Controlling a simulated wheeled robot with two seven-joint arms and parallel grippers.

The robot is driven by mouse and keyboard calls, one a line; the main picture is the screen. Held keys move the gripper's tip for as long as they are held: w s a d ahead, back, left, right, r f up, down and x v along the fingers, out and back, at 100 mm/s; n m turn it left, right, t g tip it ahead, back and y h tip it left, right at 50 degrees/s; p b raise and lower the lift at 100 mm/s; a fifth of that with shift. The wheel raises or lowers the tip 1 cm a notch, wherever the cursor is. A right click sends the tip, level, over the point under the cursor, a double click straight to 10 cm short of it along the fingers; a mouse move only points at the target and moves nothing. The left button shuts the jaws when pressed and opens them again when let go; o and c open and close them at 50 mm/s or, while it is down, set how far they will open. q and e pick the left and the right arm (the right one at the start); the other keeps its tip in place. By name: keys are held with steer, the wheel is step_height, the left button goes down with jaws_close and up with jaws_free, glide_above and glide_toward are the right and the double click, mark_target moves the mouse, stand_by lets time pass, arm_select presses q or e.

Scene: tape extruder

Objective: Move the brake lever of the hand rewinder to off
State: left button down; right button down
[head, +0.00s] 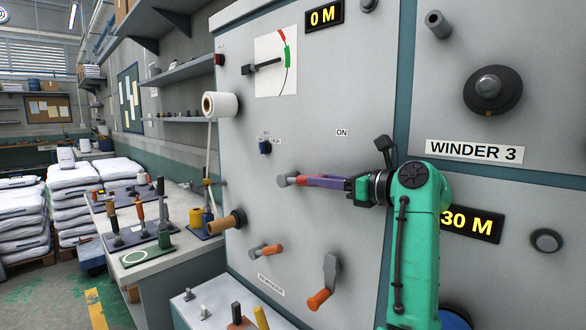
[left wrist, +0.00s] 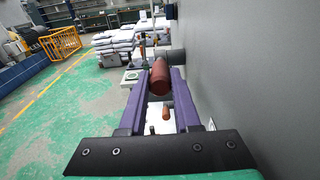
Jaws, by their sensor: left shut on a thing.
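A lever with a grey round hub (head: 283,181) and a red-brown handle stands on the grey machine panel, below and left of the ON label (head: 341,132). My left gripper (head: 305,181) comes in from the right, its purple fingers along the handle. In the left wrist view the red-brown handle (left wrist: 160,78) lies between the two fingers, and the gripper is shut on it. The handle points roughly sideways, to the right of its hub. No OFF label is readable. My right gripper is not in view.
Below are a crank with an orange grip (head: 268,250) and a hanging lever with an orange end (head: 319,299). A tape roll (head: 220,104) and brown roller (head: 228,222) jut from the panel's left side. A bench (head: 165,255) with hand tools stands left.

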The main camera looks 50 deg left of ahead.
arm_select(q)
steer(key=shift+d+f, duration=0.1)
steer(key=shift+f, duration=0.5)
steer(key=c, duration=0.5)
jaws_free()
steer(key=shift+c, duration=0.2)
steer(key=shift+d+r, duration=0.15)
steer(key=shift+r, duration=0.05)
steer(key=d+r+p, duration=0.2)
steer(key=d, duration=0.4)
steer(key=shift+w+r+p, duration=0.35)
